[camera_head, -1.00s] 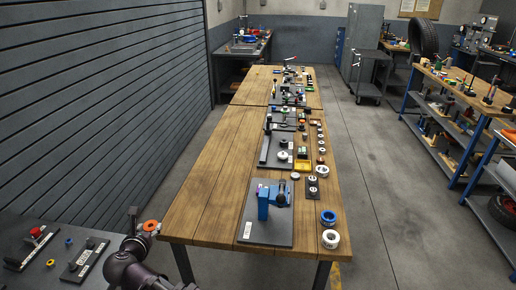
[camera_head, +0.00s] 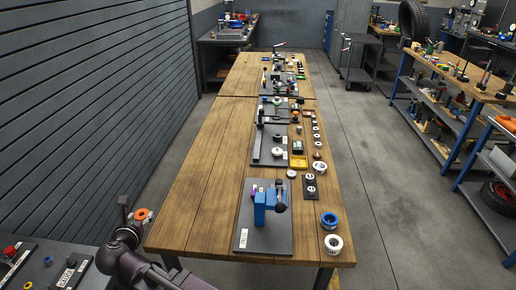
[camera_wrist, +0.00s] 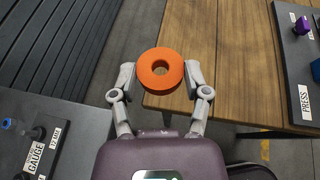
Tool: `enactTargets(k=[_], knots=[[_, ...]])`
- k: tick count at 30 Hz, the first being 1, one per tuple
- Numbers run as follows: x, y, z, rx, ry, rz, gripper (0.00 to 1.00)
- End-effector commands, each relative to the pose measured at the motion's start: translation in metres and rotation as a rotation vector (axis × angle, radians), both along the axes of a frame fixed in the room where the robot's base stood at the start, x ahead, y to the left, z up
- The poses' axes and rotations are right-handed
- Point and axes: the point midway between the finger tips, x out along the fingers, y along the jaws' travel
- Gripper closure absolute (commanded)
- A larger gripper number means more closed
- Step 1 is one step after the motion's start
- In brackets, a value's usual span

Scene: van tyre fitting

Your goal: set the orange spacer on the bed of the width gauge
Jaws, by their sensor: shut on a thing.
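The orange spacer (camera_wrist: 148,68) is a thick ring with a round hole, held between the fingertips of my gripper (camera_wrist: 160,74). In the head view the spacer (camera_head: 142,214) shows at the end of my arm, by the near left corner of the long wooden table. A dark plate with a label reading GAUGE (camera_wrist: 37,156) lies on the grey bench at lower left in the wrist view. A labelled plate (camera_head: 70,273) also shows on that bench in the head view. I cannot tell its bed clearly, nor whether it is the width gauge.
The long wooden table (camera_head: 190,190) carries a blue press (camera_head: 265,202) on a dark plate, a blue ring (camera_head: 329,221), a white ring (camera_head: 333,244) and a row of fixtures behind. Its left side is clear. A slatted wall (camera_head: 90,110) stands at left.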

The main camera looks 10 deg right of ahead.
Motion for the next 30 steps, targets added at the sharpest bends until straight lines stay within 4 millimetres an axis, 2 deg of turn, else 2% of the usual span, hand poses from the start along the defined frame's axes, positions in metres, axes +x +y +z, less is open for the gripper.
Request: enactTargets(k=[8, 14, 17, 23, 30], knots=[[0.000, 0.003, 0.000, 0.000, 0.000, 0.003, 0.86], [0.015, -0.002, -0.002, 0.000, 0.000, -0.017, 0.86], [0.032, -0.009, -0.005, 0.000, 0.000, -0.041, 0.86], [0.078, -0.034, -0.011, 0.000, 0.000, -0.107, 0.86], [0.142, -0.078, -0.018, 0.000, 0.001, -0.204, 0.86]])
